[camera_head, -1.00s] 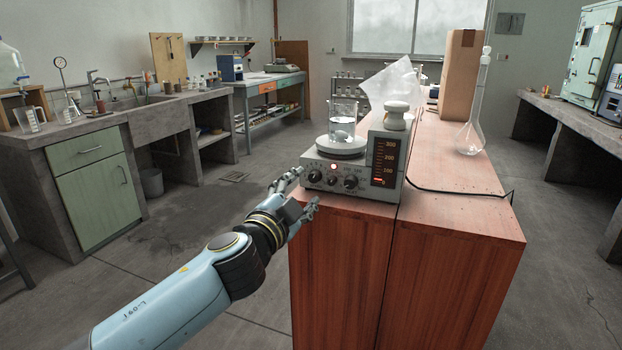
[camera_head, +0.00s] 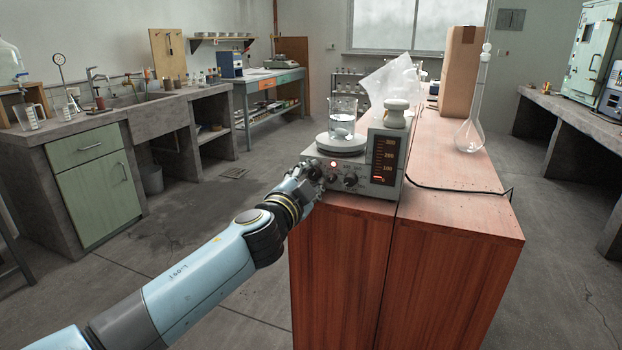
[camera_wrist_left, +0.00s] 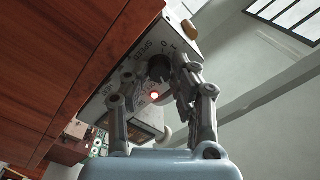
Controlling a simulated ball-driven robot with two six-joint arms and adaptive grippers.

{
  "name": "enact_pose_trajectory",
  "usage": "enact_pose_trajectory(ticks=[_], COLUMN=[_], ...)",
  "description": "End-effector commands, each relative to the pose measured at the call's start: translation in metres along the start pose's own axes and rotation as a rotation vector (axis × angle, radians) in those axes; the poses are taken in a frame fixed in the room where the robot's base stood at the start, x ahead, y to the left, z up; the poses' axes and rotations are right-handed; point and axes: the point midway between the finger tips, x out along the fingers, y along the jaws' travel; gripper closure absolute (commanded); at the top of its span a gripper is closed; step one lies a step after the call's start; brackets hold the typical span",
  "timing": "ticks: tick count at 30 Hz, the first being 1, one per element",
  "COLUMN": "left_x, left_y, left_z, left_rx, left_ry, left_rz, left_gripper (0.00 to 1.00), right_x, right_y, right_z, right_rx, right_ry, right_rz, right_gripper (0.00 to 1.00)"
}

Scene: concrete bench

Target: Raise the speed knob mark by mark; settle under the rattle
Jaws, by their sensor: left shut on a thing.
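The stirrer hot plate (camera_head: 379,190) stands at the near end of the wooden bench, with a glass beaker (camera_head: 342,118) holding clear liquid on its round top plate (camera_head: 341,145). My left gripper (camera_head: 312,174) is at the left of its front panel, its fingers closed around the speed knob. The dark speed knob (camera_wrist_left: 158,68) shows between the fingers in the left wrist view, beside its SPEED lettering; the fingers mostly hide it in the head view. A second knob (camera_head: 350,180) is free to the right. A red lamp (camera_head: 333,164) glows. My right gripper is not in view.
A lit scale (camera_head: 384,160) on the panel shows red at its bottom. A white lidded jar (camera_head: 395,114) stands on the unit. A black cable (camera_head: 460,190) runs right across the bench. A flask (camera_head: 470,136) and a tall brown box (camera_head: 460,72) stand further back.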

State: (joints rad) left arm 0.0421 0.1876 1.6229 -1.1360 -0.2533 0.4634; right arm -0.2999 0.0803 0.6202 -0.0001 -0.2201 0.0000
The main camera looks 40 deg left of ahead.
Motion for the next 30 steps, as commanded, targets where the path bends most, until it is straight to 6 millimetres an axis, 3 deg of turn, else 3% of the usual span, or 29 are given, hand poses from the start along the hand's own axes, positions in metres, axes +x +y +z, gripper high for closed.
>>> enact_pose_trajectory(ticks=[7, 18, 28, 29, 30], left_x=[-0.0003, -0.0003, -0.0004, -0.0004, -0.0004], left_y=[0.0007, 0.0013, 0.0014, 0.0015, 0.0015], left_z=[0.0003, 0.0005, 0.0005, 0.0006, 0.0005], left_rx=[0.036, 0.409, 0.436, 0.436, 0.436], left_ry=[0.0, 0.0, 0.0, 0.0, 0.0], left_rz=[0.001, 0.001, 0.001, 0.001, 0.001], left_gripper=[1.0, 1.0, 1.0, 0.73, 0.68], right_x=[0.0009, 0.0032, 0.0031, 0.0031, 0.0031], right_y=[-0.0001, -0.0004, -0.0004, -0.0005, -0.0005], right_z=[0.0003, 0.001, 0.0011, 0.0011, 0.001], right_rx=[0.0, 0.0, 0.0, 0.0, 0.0], right_ry=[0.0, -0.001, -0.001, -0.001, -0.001], right_rz=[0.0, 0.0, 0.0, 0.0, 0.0], right_gripper=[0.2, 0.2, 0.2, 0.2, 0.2])
